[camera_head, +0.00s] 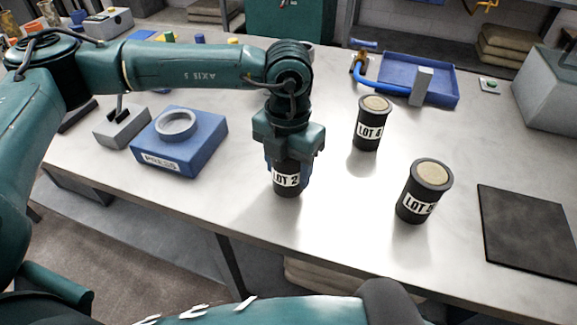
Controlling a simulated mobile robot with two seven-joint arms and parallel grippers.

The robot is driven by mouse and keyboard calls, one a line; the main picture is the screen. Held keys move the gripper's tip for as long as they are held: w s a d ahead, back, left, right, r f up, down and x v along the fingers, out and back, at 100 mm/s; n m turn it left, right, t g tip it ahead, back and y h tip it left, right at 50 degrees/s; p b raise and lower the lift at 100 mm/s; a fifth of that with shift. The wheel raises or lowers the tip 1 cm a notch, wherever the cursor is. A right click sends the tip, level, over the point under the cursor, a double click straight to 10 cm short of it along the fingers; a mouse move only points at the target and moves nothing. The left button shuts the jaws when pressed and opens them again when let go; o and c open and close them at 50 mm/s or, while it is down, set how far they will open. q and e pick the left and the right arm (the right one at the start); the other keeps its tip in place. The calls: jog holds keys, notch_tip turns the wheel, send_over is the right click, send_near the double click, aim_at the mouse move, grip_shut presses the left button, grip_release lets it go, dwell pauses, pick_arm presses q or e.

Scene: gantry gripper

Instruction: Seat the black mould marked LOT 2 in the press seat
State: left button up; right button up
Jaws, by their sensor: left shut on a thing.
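The black mould marked LOT 2 (287,188) is upright near the middle of the table, label facing me. My left gripper (288,162) points down and is shut on its upper part, hiding its top. I cannot tell whether the mould's base touches the table. The press (185,148) is a blue block labelled PRESS, left of the gripper. Its seat, a round grey ring (176,123) on top, looks empty. My right gripper is not in view.
A black mould marked LOT 4 (369,136) and another LOT mould (414,208), its number unclear, stand to the right. A dark mat (530,232) lies at far right. A blue tray (452,92) is behind. A grey block (122,128) stands left of the press.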

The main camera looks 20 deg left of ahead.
pick_arm(q)
jog(key=shift+r, duration=0.15)
